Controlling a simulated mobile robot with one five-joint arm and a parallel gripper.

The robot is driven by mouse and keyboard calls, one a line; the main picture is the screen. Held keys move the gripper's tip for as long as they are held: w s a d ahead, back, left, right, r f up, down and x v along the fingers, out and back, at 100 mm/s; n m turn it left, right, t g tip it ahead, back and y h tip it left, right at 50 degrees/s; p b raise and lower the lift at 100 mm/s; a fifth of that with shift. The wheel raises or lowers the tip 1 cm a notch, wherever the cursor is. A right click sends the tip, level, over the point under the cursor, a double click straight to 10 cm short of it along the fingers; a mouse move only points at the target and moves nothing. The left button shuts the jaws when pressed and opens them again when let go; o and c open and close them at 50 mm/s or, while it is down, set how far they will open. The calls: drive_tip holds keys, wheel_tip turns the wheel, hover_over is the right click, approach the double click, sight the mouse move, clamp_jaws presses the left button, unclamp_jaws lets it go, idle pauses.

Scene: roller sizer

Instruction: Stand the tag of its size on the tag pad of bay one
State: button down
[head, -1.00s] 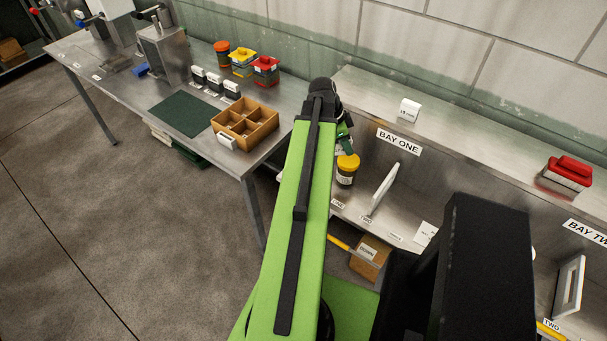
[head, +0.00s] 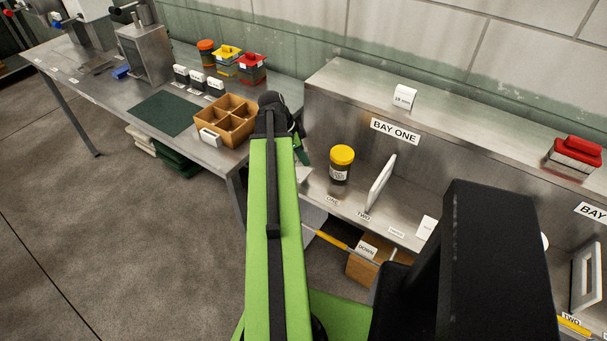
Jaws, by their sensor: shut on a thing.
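My gripper (head: 302,158) is at the end of my green arm, at the left end of bay one (head: 335,120). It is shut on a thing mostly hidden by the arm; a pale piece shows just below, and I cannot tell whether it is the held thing. A white tag with print (head: 404,97), seemingly in millimetres, stands on bay one's upper ledge. Several black-and-white blocks (head: 197,81) stand on the left table. A yellow-lidded jar (head: 341,165) stands on bay one's lower shelf behind the label ONE (head: 333,201). I cannot tell which mark is the tag pad.
A white upright panel (head: 381,183) stands right of the jar, by the label TWO (head: 363,215). A divided wooden tray (head: 226,120) and a green mat (head: 164,113) lie on the left table (head: 110,92). A red-lidded box (head: 575,154) sits on the ledge at right.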

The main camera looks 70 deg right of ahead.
sight(308, 171)
drive_tip(key=shift+f, duration=0.3)
wheel_tip(308, 171, down, 4)
drive_tip(key=b, duration=0.3)
drive_tip(key=shift+b, duration=0.4)
drive_tip(key=shift+r, duration=0.25)
drive_tip(key=shift+f, duration=0.2)
drive_tip(key=c, duration=1.3)
unclamp_jaws()
drive_tip(key=shift+o, duration=0.2)
drive_tip(key=shift+r, duration=0.1)
